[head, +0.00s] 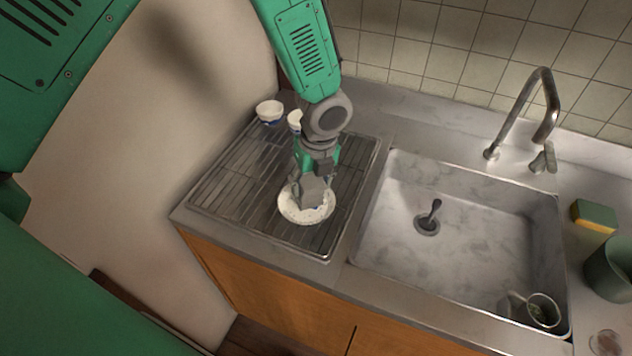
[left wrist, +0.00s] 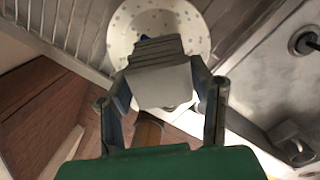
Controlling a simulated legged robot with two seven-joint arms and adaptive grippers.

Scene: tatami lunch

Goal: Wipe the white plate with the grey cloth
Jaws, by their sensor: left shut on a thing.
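The white plate (head: 289,211), speckled around its rim, lies on the metal drying rack (head: 235,178) left of the sink. My left gripper (head: 312,183) reaches down over the plate from above and is shut on the grey cloth (head: 314,194). In the left wrist view the cloth (left wrist: 164,82) is a folded grey pad between the two fingers (left wrist: 160,95), in front of the plate (left wrist: 121,36). The pad and gripper hide part of the plate. I cannot tell whether the cloth touches it. My right gripper is not in view.
Two small bowls (head: 269,111) (head: 295,121) stand at the back of the rack. The sink (head: 470,230) to the right holds a tipped cup (head: 541,309). A tap (head: 540,110), a sponge (head: 594,214) and a dark green container (head: 610,270) are further right. A wall borders the rack's left.

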